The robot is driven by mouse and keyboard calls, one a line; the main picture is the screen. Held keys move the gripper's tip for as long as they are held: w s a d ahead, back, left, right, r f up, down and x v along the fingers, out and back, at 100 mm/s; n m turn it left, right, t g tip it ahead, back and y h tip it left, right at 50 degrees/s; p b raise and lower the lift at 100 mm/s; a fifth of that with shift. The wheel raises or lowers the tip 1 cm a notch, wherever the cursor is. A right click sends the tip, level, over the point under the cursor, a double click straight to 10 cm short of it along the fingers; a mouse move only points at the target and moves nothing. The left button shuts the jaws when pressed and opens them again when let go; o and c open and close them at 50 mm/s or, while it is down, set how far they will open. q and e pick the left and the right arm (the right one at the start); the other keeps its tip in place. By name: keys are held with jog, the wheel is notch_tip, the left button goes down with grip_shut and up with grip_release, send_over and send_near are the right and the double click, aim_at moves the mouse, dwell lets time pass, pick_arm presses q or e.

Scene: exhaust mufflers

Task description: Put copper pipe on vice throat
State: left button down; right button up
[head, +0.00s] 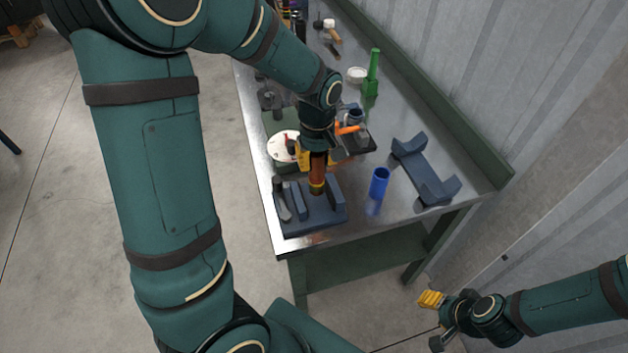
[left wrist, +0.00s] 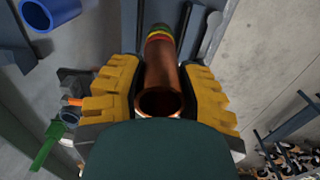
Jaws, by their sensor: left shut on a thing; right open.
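The copper pipe (head: 317,170) stands roughly upright over the blue-grey vice (head: 328,213) near the table's front edge. My left gripper (head: 316,157) is shut on the pipe from above. In the left wrist view the yellow fingers (left wrist: 158,95) flank the copper pipe (left wrist: 163,80), whose open end faces the camera. Its far end has yellow, green and red bands and lies over the vice. I cannot tell whether that end touches the vice throat. My right gripper (head: 433,318) is open and empty, off the table at the lower right.
A blue tube (head: 378,184) stands right of the vice, with a blue-grey cradle (head: 425,170) farther right. A white round object (head: 283,147) lies behind the vice. A green upright part (head: 372,75) and tools stand farther back. The table's front right corner is clear.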

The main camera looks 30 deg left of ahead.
aim_at(316, 175)
pick_arm(q)
notch_tip(316, 175, down, 2)
jog(key=shift+f, duration=1.5)
jog(key=shift+b, duration=0.3)
jog(key=shift+f, duration=0.15)
jog(key=c, duration=0.6)
grip_release()
jog(key=shift+c, duration=0.2)
